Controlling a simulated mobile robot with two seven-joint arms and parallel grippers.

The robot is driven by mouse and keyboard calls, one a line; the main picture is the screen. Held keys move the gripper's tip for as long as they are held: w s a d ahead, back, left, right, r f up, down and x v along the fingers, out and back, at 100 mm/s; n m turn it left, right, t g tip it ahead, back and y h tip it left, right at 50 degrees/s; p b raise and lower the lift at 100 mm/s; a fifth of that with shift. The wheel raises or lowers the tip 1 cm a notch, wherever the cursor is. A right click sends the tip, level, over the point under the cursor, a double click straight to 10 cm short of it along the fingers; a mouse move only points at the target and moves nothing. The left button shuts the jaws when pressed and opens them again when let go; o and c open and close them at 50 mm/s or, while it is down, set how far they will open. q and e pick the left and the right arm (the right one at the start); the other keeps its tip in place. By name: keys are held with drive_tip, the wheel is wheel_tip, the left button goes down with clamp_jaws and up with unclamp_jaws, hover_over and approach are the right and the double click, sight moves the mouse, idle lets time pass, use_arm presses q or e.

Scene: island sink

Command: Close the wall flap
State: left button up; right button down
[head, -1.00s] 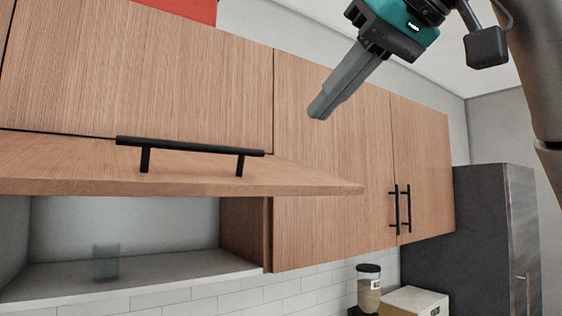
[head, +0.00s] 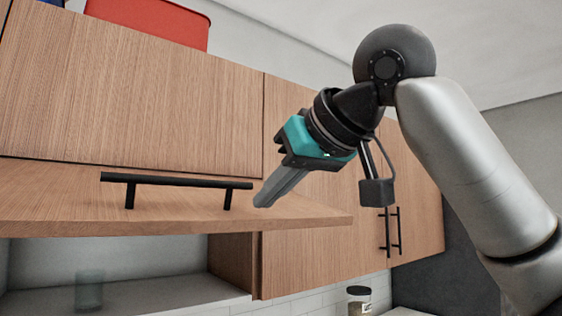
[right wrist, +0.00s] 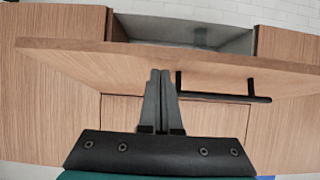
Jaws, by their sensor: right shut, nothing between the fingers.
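The wall flap (head: 60,205) is a wooden panel swung up and out from the cabinet, sticking out roughly level. The open compartment with its pale shelf (head: 150,291) shows below it. A black bar handle (head: 178,181) runs along the flap's outer face. My right gripper (head: 262,202) is shut and empty, with its tips near the right end of the handle. In the right wrist view the shut fingers (right wrist: 160,75) overlap the flap (right wrist: 110,58), beside one end of the handle (right wrist: 225,98). I cannot tell whether they touch. My left gripper is not in view.
A glass (head: 89,291) stands inside the open compartment. A red box (head: 150,20) sits on top of the cabinets. Closed cabinet doors with vertical handles (head: 391,232) are at the right. A jar (head: 359,299) stands below them. Open air lies in front of the flap.

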drive_tip(key=shift+w+a+f, duration=0.1)
drive_tip(key=shift+w+f, duration=0.05)
drive_tip(key=shift+f, duration=0.35)
